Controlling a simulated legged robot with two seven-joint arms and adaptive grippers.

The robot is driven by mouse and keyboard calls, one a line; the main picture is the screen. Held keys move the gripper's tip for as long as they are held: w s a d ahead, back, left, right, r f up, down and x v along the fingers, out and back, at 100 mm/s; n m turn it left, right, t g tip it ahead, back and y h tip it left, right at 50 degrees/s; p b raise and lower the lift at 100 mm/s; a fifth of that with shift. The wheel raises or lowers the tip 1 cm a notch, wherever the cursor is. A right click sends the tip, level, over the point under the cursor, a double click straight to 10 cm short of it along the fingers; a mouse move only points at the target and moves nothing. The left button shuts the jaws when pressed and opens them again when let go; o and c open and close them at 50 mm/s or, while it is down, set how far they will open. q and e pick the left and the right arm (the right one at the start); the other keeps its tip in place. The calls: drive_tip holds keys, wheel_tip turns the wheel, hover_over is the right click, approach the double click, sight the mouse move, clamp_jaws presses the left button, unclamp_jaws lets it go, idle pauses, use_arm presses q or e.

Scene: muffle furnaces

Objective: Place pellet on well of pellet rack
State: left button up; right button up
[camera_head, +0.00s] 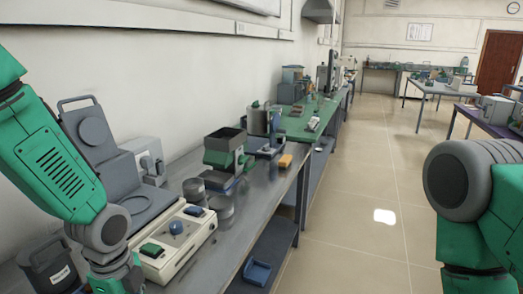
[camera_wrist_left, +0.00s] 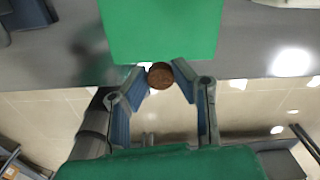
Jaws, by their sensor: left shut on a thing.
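In the left wrist view my left gripper (camera_wrist_left: 162,80) is shut on a small round brown pellet (camera_wrist_left: 160,75), held between the two blue-padded fingertips. A flat bright green block (camera_wrist_left: 160,30) lies just beyond the pellet, over a grey surface. I cannot tell whether this block is the pellet rack, and no wells show on it. In the head view my left arm reaches down at the left and its gripper is below the frame. My right arm is at the right edge; its gripper is out of view.
A grey bench (camera_head: 245,210) runs along the wall. It carries a cream control box (camera_head: 172,243), a grey hinged device (camera_head: 95,130), dark round containers (camera_head: 221,211) and a green-grey machine (camera_head: 224,150). A blue tray (camera_head: 257,272) sits on the lower shelf. Open floor lies right.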

use_arm(q)
drive_tip(key=n, duration=0.4)
drive_tip(key=shift+s+d+f, duration=0.3)
drive_tip(key=shift+s+f, duration=0.05)
drive_tip(key=shift+f, duration=0.05)
drive_tip(key=n, duration=0.4)
drive_tip(key=s+f+n+b, duration=0.1)
drive_tip(key=n, duration=0.1)
drive_tip(key=shift+d, duration=0.4)
drive_tip(key=n, duration=0.4)
drive_tip(key=s+n, duration=0.1)
drive_tip(key=n, duration=0.1)
drive_tip(key=shift+d+f+b, duration=0.35)
drive_tip(key=n, duration=0.4)
drive_tip(key=shift+s+d+f+n, duration=0.2)
drive_tip(key=shift+s+f+n, duration=0.05)
drive_tip(key=shift+s+n, duration=0.1)
use_arm(e)
wheel_tip(320, 180, down, 2)
drive_tip(key=shift+f, duration=0.1)
drive_tip(key=shift+c, duration=0.7)
use_arm(q)
drive_tip(key=shift+s, duration=0.1)
use_arm(e)
drive_tip(key=shift+s, duration=0.1)
